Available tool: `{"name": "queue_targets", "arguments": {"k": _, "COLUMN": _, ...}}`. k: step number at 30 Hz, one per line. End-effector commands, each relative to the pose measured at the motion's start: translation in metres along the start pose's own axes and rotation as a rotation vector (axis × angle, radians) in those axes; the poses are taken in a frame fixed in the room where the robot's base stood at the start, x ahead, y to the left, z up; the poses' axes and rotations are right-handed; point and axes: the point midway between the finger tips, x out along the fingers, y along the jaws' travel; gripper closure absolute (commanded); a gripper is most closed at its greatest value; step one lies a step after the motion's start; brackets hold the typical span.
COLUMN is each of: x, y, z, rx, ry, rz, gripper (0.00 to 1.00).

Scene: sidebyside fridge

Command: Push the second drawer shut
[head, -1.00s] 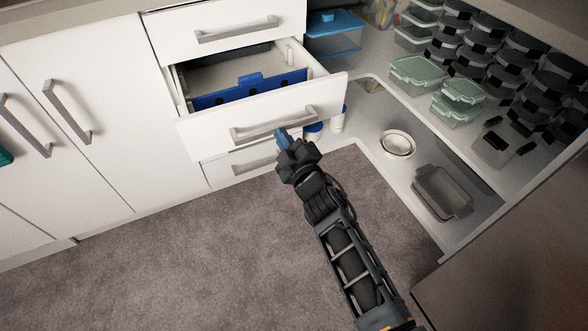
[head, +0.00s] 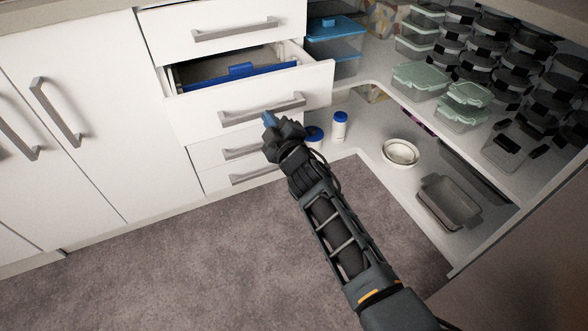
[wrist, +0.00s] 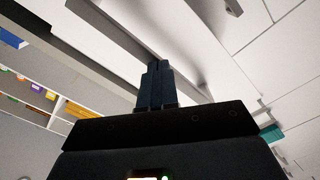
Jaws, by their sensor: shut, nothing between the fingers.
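The second drawer (head: 195,115) is white and stands partly open below the closed top drawer (head: 180,35). A blue item (head: 240,72) shows inside it. Its front carries a grey bar handle (head: 285,104). My gripper (head: 267,119) is shut and empty, with its blue-grey tips at the drawer front just below the handle. In the wrist view my shut fingertips (wrist: 157,68) point at the white front close to the grey handle bar (wrist: 110,30). I cannot tell whether they touch it.
Two lower drawers (head: 225,152) are closed. White cabinet doors (head: 90,140) stand at left. On the right, open shelves hold lidded containers (head: 420,76), white bowls (head: 400,152) and a grey glass dish (head: 448,202). The carpet (head: 190,260) in front is clear.

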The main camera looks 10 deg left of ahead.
Motion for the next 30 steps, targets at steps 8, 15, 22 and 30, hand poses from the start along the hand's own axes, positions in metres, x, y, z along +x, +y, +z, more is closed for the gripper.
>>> {"name": "queue_targets", "arguments": {"k": 8, "x": 0.003, "y": -0.001, "z": 0.001, "rx": -0.001, "ry": 0.001, "rz": 0.000, "gripper": 1.00}}
{"name": "queue_targets", "arguments": {"k": 15, "x": 0.024, "y": -0.003, "z": 0.002, "rx": -0.002, "ry": 0.002, "rz": 0.000, "gripper": 1.00}}
{"name": "queue_targets", "arguments": {"k": 22, "x": 0.044, "y": -0.003, "z": 0.002, "rx": -0.002, "ry": 0.001, "rz": 0.001, "gripper": 1.00}}
{"name": "queue_targets", "arguments": {"k": 30, "x": 0.065, "y": -0.003, "z": 0.002, "rx": -0.001, "ry": 0.001, "rz": 0.001, "gripper": 1.00}}
